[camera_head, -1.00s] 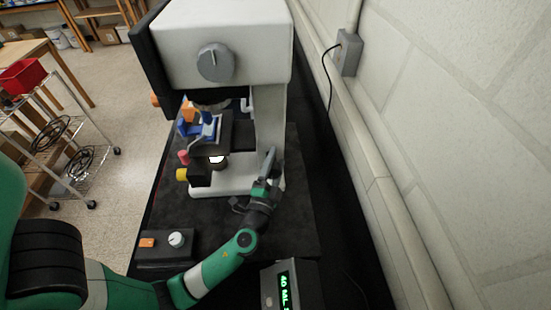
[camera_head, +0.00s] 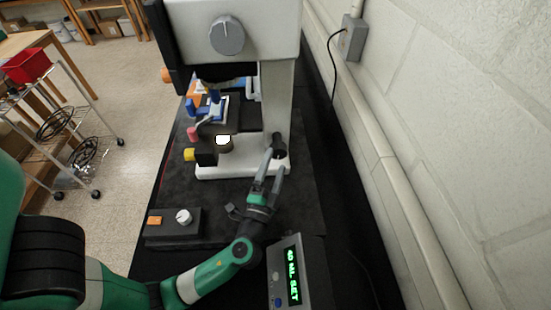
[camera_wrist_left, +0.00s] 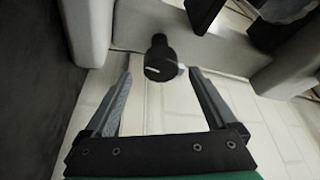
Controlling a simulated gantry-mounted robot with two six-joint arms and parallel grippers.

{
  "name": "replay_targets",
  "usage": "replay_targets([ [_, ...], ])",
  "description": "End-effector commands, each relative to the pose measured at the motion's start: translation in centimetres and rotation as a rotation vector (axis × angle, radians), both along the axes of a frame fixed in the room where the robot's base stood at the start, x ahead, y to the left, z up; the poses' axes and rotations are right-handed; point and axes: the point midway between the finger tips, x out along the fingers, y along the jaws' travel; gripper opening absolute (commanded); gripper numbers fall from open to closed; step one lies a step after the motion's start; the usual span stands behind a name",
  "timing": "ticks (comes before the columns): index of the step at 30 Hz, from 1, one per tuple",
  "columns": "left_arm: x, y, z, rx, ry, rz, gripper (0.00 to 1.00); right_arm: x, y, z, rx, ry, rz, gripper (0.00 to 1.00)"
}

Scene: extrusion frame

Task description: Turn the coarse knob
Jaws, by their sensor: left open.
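The coarse knob, a dark round knob (camera_head: 279,146), sits low on the side of the white microscope (camera_head: 276,90). In the left wrist view the black knob (camera_wrist_left: 160,62) faces me, centred just beyond the gap between my fingertips. A small light mark shows on its face. My left gripper (camera_head: 273,166) is open and empty, with grey fingers spread and pointing at the knob. In the left wrist view the fingers of my left gripper (camera_wrist_left: 160,75) lie to either side of the knob, seemingly not touching it. My right gripper is out of view.
A controller with a green display (camera_head: 292,272) stands near my left forearm. A small box with a white dial (camera_head: 184,216) is at the left of the black bench. A large grey knob (camera_head: 227,35) is higher on the microscope. A wall (camera_head: 440,120) bounds the right.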

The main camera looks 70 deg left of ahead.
Motion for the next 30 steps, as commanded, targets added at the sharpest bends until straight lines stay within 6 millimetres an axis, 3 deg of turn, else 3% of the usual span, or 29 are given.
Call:
replay_targets([
  [4,-1.1,-2.1,-0.7,0.001,0.001,-0.004,0.91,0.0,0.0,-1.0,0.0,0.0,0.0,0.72],
  [8,-1.8,-3.0,-0.7,0.0,0.0,0.002,0.91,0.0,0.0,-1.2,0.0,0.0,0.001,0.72],
  [30,-1.9,-3.0,-0.6,0.001,0.0,0.006,0.91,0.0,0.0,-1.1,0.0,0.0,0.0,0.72],
])
